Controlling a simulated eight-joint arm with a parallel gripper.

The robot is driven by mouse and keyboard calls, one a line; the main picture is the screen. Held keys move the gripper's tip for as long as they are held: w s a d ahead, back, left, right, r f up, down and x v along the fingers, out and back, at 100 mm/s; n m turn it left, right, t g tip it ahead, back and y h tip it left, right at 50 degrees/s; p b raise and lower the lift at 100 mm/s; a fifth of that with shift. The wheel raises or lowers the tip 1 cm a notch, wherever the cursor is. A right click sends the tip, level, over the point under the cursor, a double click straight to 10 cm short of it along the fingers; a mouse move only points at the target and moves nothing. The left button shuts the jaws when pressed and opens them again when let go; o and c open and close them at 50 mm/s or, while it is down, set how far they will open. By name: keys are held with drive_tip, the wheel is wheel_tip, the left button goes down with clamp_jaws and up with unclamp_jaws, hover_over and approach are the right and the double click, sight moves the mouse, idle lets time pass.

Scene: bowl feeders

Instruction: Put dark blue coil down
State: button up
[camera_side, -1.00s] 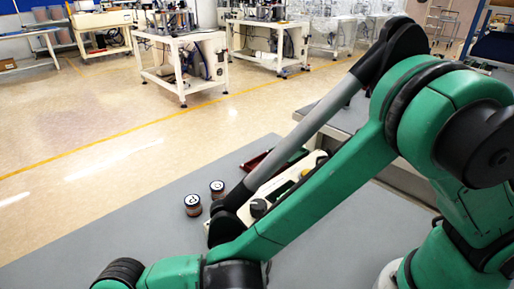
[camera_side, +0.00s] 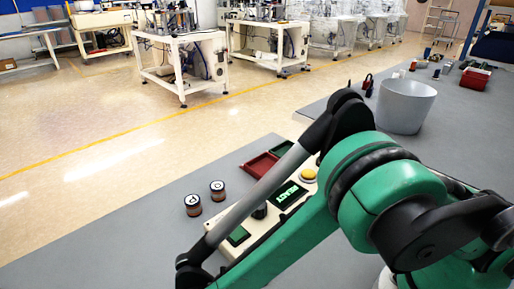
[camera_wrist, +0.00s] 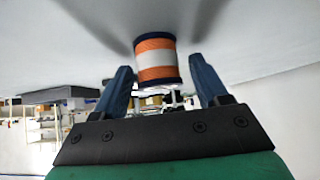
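The coil (camera_wrist: 155,65) shows in the wrist view, with an orange winding, a white band and dark blue end flanges. One end meets the grey surface (camera_wrist: 230,35), which fills the top of that view. My gripper (camera_wrist: 162,72) has its two blue fingers on either side of the coil. A narrow gap shows between each finger and the coil, so it looks open. In the side view my gripper and this coil are out of sight; only my arm shows.
Two copper-coloured coils with dark ends, a nearer one (camera_side: 193,205) and a farther one (camera_side: 218,190), stand on the grey table (camera_side: 120,235). A white bin (camera_side: 405,106) stands behind.

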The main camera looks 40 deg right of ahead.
clamp_jaws()
drive_tip(key=shift+r, duration=0.1)
